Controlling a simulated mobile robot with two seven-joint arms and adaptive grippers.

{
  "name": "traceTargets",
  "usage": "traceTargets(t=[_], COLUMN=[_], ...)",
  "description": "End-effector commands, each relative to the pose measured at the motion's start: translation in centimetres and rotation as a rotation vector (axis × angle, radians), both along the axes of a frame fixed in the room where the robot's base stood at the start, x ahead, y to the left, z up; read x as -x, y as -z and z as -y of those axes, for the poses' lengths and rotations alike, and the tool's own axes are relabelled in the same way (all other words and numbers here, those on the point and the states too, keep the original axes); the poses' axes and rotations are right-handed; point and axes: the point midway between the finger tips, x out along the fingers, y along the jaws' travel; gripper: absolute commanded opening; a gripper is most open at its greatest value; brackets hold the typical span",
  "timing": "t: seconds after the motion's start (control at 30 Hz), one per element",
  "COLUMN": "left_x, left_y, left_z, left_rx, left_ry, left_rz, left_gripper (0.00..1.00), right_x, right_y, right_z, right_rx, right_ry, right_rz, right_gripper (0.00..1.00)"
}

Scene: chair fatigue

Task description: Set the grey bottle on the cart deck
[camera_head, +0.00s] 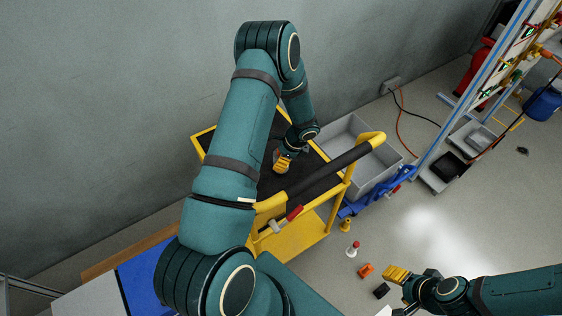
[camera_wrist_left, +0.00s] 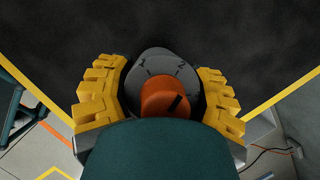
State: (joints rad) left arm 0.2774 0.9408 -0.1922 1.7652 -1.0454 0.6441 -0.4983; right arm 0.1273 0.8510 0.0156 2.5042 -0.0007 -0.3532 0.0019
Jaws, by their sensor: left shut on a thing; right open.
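The grey bottle (camera_wrist_left: 150,65) with an orange cap (camera_wrist_left: 168,97) sits between the yellow fingers of my left gripper (camera_head: 285,161) in the left wrist view. The left gripper is shut on it, over the black cart deck (camera_head: 241,141). In the head view the bottle is mostly hidden by the gripper. I cannot tell whether its base touches the deck. My right gripper (camera_head: 394,279) is open and empty over the floor, low in the head view.
The yellow cart has a handle (camera_head: 320,176) with a black grip on its right side. A grey crate (camera_head: 361,153) stands behind it. Small things, among them a red-topped one (camera_head: 352,249) and an orange one (camera_head: 366,270), lie on the floor. A blue-framed rack stands at right.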

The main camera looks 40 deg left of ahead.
Motion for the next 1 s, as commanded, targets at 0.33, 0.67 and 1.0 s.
traceTargets(t=[0.33, 0.67, 1.0], left_x=[-0.02, 0.03, -0.08], left_y=[1.32, 1.62, 0.91], left_z=[-0.03, 0.01, 0.1], left_rx=[0.0, 0.001, 0.0], left_ry=[0.0, 0.0, 0.0], left_rz=[0.001, 0.0, 0.001], left_gripper=[0.14, 0.93, 0.93], right_x=[-0.09, -0.13, -0.07], right_y=[0.33, 0.58, 0.14], right_z=[0.01, 0.02, 0.01], right_rx=[0.0, 0.0, 0.0], right_ry=[0.001, 0.001, 0.001], right_rz=[0.002, 0.003, 0.002], right_gripper=[0.58, 0.58, 0.58])
